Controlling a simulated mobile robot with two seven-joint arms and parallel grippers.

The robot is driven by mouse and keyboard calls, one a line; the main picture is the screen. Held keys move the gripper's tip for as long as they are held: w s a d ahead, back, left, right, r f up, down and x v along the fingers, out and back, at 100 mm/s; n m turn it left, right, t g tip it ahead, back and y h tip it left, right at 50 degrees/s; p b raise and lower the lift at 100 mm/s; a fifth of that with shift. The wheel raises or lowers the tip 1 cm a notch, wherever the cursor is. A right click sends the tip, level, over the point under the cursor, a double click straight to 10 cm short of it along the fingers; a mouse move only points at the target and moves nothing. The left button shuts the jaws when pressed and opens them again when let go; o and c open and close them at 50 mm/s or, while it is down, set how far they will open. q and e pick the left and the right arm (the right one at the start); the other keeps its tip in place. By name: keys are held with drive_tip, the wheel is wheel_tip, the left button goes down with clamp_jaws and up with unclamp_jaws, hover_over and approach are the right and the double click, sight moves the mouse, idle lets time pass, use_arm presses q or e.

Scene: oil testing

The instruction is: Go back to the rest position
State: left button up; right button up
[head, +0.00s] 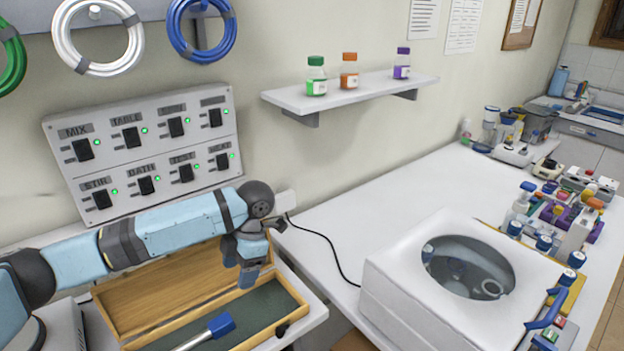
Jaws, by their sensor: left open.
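My left gripper (247,264) points down above the right part of an open wooden case (182,279). It is open, and I see nothing between its fingers. My left arm reaches in from the left, across the front of the switch panel, and hides part of the case. In the case, on a dark green lining, lies a tool with a blue end (221,325); its shaft runs out of the bottom of the picture.
A panel (150,205) of labelled switches with green lights is on the wall. A shelf (345,95) holds three small bottles. A white machine (450,285) with a round opening stands at right. Crowded bottles line the table's right side. The white table (370,200) is clear in the middle.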

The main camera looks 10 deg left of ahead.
use_arm(q)
drive_tip(key=s+d+f+n+t+h, duration=0.25)
drive_tip(key=s+d+f+n, duration=0.25)
drive_tip(key=s+d+n, duration=0.3)
drive_tip(key=s+d+f+n+t+h, duration=0.1)
drive_tip(key=s+d+f+n+h, duration=0.3)
drive_tip(key=s+n, duration=0.5)
drive_tip(key=s+a+n+t+y, duration=0.2)
drive_tip(key=s+a+n, duration=0.45)
drive_tip(key=n, duration=0.55)
drive_tip(key=s+a+n+t+y, duration=0.15)
drive_tip(key=s+a+n, duration=0.45)
drive_tip(key=n, duration=0.7)
drive_tip(key=w+d+f+m+t+h+p, duration=0.1)
drive_tip(key=w+d+f+t+h+p, duration=0.1)
drive_tip(key=w+d+f+t+p, duration=0.3)
wheel_tip(320, 180, down, 4)
drive_tip(key=shift+w+d+f+t+h, duration=0.15)
drive_tip(key=shift+d+t+h, duration=0.25)
drive_tip(key=shift+d+t, duration=0.65)
